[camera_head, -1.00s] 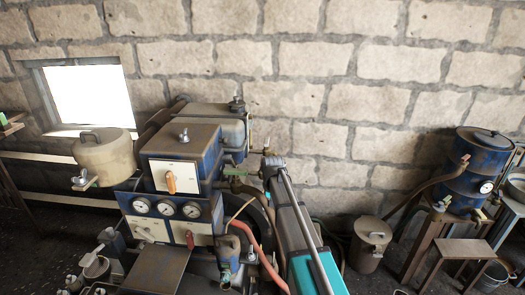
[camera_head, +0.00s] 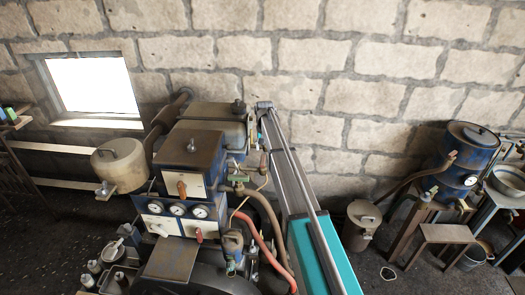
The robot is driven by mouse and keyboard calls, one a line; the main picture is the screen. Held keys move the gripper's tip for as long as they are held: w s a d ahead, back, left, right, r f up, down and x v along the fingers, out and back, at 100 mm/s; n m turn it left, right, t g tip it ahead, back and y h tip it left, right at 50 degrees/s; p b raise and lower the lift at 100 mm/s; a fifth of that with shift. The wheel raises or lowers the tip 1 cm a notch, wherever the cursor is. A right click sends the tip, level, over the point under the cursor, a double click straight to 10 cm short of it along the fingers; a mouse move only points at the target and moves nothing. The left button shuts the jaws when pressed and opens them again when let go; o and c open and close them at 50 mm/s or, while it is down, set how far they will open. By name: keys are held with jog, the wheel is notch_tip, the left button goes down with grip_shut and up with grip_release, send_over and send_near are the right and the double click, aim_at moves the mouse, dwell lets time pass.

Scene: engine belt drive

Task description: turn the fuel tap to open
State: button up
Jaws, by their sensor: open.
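The blue engine unit (camera_head: 192,160) stands at centre left, with a pale front panel and an orange-brown lever (camera_head: 182,188) on it. A small fitting with a green part (camera_head: 238,178) sits on its right side, beside a brown handle-like piece (camera_head: 263,166). A beige tank (camera_head: 119,165) with a small tap-like fitting (camera_head: 104,189) hangs at its left. None of these is marked, so I cannot tell which is the fuel tap or its position. My grey and teal arm link rises at the centre, right of the engine. My gripper cannot be made out.
Hoses (camera_head: 266,215) curve down beside my arm link. A lidded can (camera_head: 361,225) stands on the floor to the right. Further right are a blue drum (camera_head: 466,160) and a small stool (camera_head: 445,234). A stone wall (camera_head: 345,60) closes the back. Some floor between can and stool is clear.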

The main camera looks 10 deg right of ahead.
notch_tip(320, 180, up, 4)
jog(key=p, duration=0.3)
send_over(263, 159)
jog(key=shift+s+a+r, duration=0.1)
notch_tip(263, 159, down, 14)
jog(key=b, duration=1.4)
jog(key=shift+r, duration=0.1)
dwell(0.4)
grip_shut()
